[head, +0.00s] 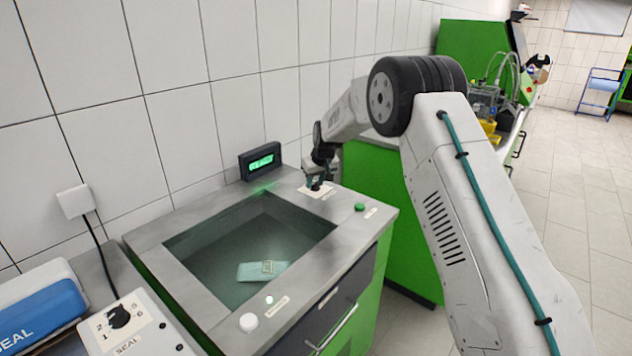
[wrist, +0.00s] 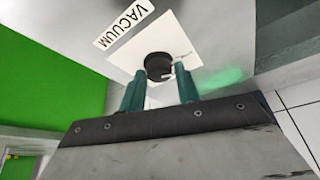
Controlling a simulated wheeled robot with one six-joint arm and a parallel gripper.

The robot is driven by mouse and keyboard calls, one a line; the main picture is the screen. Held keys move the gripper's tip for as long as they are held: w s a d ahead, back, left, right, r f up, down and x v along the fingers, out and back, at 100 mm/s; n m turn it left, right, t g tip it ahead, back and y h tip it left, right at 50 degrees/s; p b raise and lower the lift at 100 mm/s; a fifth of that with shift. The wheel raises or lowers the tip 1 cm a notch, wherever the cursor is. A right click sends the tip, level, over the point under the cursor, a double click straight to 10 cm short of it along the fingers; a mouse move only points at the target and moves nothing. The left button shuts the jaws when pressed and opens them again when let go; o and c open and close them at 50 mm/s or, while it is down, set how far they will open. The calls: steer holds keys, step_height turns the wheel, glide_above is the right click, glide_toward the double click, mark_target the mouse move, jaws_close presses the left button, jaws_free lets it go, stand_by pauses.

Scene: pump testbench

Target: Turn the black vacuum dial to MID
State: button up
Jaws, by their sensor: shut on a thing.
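The black vacuum dial (wrist: 158,66) sits on a white plate (wrist: 148,42) beside a VACUUM label (wrist: 124,23) in the wrist view. My gripper (wrist: 160,82) is at the dial, its two teal fingers on either side of it and shut on it. In the head view my gripper (head: 317,180) points down at the back right corner of the sunken-basin bench. The dial is mostly hidden there by the fingers. The markings on its plate are too small or covered to read, so I cannot tell the dial's setting.
A lit green display (head: 262,160) stands behind the basin (head: 215,235), close to the wall. A green button (head: 360,207) and a white knob (head: 248,322) are on the bench top. A SEAL dial (head: 119,317) is on a separate unit at front left.

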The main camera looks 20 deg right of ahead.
steer(key=shift+m, duration=0.3)
steer(key=m+h, duration=0.1)
steer(key=m, duration=0.2)
steer(key=m+h, duration=0.1)
steer(key=m, duration=0.2)
steer(key=shift+a+h, duration=0.2)
steer(key=shift+h, duration=0.2)
steer(key=m+h, duration=0.1)
steer(key=m, duration=0.2)
steer(key=m+g, duration=0.1)
steer(key=m, duration=0.3)
steer(key=shift+w+a+g+h, duration=0.1)
steer(key=shift+a+g+h, duration=0.05)
steer(key=shift+g+h, duration=0.2)
steer(key=o, duration=1)
steer(key=shift+a, duration=0.1)
steer(key=shift+c, duration=0.2)
steer(key=shift+r, duration=0.1)
